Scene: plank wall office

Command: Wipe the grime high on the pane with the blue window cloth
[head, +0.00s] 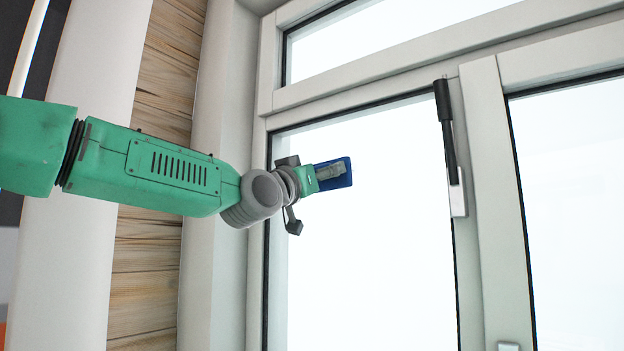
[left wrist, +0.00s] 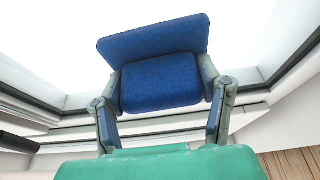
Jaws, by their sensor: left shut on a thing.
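The blue window cloth (head: 347,176) is in front of the upper left part of the glass pane (head: 370,250) in the head view. My left gripper (head: 333,171) is shut on it. In the left wrist view the cloth (left wrist: 155,38) spreads flat beyond the fingers, with a thicker blue part between the fingertips of the gripper (left wrist: 160,83). I cannot tell whether the cloth touches the glass. No grime shows on the visible glass; any under the cloth is hidden. My right gripper is in neither view.
A white frame surrounds the pane, with a crossbar (head: 350,80) above it and a black handle (head: 446,130) on the upright to the right. A pale column (head: 85,170) and plank wall (head: 150,240) stand at left, behind my arm.

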